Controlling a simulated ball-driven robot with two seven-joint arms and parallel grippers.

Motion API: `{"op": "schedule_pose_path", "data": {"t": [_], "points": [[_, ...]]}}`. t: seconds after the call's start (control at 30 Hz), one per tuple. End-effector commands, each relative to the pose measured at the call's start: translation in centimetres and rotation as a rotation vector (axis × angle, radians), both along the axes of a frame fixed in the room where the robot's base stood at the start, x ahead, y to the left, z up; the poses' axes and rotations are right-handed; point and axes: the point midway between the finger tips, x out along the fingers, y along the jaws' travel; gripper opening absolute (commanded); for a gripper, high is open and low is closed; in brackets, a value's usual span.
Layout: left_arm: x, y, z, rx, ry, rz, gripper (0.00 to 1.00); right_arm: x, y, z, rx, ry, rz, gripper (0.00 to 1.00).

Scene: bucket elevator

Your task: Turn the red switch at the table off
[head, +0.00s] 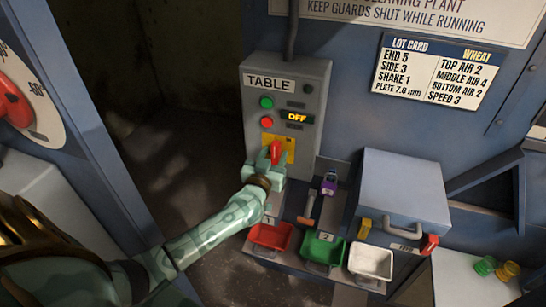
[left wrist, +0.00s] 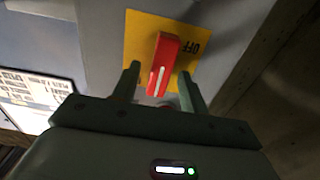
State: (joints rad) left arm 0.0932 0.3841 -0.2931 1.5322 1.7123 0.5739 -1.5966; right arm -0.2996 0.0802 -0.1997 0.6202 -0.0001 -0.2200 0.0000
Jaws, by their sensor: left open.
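The red switch (head: 275,152) sits on a yellow plate (head: 290,144) low on the grey TABLE box (head: 319,85). In the head view its handle stands roughly upright. A small display (head: 297,118) above it reads OFF in lit letters. My left gripper (head: 274,165) is at the switch, its fingers partly hidden. In the left wrist view the red handle (left wrist: 163,62) lies between the two open fingers of my left gripper (left wrist: 159,80), with gaps on both sides. An OFF label (left wrist: 190,47) is on the plate beside the handle. My right gripper is not in view.
A green button (head: 266,102) and a red button (head: 266,122) sit above the switch. Below are red (head: 270,237), green (head: 322,249) and white (head: 371,262) trays. A grey box with a handle (head: 405,190) stands right. A large red-knobbed dial (head: 14,100) is far left.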

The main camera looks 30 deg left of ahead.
Motion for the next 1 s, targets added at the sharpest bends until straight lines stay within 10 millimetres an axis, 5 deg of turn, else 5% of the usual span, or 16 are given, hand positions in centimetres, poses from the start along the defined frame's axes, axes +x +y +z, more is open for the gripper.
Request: {"op": "schedule_pose_path", "data": {"t": [0.03,0.2,0.63,1.0], "points": [[0.0,0.0,0.0,0.0,0.0,0.0,0.44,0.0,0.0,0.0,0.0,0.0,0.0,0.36],[0.0,0.0,0.0,0.0,0.0,0.0,0.0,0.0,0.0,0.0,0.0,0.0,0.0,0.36],[-0.1,0.0,0.1,-0.063,-0.014,0.0,0.0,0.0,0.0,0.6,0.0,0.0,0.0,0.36],[-0.1,0.2,0.1,-0.342,-0.08,0.0,0.0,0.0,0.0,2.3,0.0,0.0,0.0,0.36]]}}
